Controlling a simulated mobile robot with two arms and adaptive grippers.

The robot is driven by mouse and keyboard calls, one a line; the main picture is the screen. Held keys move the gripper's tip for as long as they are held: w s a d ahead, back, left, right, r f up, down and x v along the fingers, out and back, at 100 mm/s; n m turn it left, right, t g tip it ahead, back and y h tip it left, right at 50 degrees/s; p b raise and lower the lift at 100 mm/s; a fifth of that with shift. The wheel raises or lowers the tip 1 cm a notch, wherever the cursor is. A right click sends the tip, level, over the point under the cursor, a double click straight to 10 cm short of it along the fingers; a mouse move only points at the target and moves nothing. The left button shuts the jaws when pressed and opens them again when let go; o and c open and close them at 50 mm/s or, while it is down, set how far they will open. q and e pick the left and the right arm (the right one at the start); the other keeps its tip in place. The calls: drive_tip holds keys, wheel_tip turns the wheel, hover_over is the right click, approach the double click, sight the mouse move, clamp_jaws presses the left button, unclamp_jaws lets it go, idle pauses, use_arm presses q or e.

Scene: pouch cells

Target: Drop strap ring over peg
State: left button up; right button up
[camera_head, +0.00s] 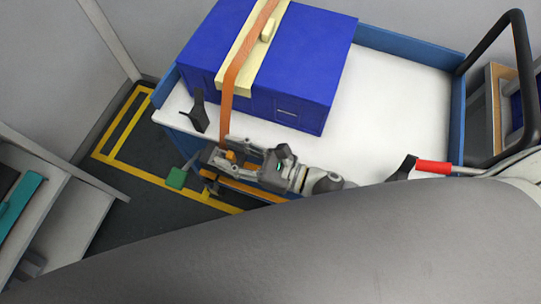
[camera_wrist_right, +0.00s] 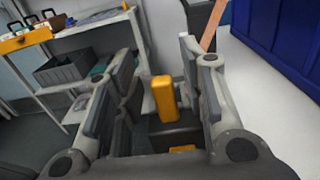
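An orange strap (camera_head: 229,92) runs over the cream strip (camera_head: 245,48) on a blue case and down its front towards my right gripper (camera_head: 222,156). Part of the strap also shows behind the right-hand finger in the wrist view (camera_wrist_right: 212,28). My right gripper is at the cart's front edge, its fingers apart. A yellow-orange block (camera_wrist_right: 163,98) shows between the fingers in the wrist view, with gaps at both sides. I cannot tell whether it belongs to the strap. My left gripper is not in view.
The blue case (camera_head: 300,60) stands on a white-topped cart (camera_head: 395,100) with blue rims. A black bracket (camera_head: 199,112) stands near its front-left corner. A red handle (camera_head: 433,167) lies at the front right. Shelves (camera_wrist_right: 90,50) stand beyond in the wrist view.

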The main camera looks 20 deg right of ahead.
drive_tip(key=b+v, duration=0.3)
drive_tip(key=v, duration=0.9)
idle(0.4)
